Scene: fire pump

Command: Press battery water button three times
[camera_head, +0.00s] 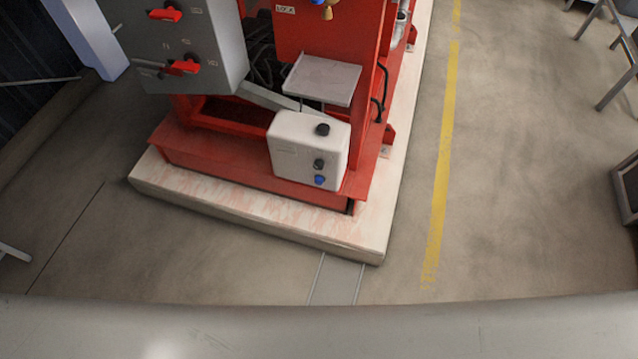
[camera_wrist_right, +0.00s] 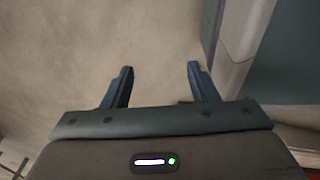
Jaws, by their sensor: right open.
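A white control box (camera_head: 300,148) is mounted low on the front of the red fire pump frame (camera_head: 325,35) in the head view. No readable label shows which one is the battery water button. My right gripper (camera_wrist_right: 160,72) is open and empty in the right wrist view, with bare floor behind its fingers. It is not in the head view, nor is my left gripper.
The pump stands on a pale plinth (camera_head: 225,205) with a raised edge. A grey cabinet with red handles (camera_head: 185,67) is at upper left. A yellow line (camera_head: 441,180) runs along the floor at right. A metal frame (camera_head: 612,80) stands at far right.

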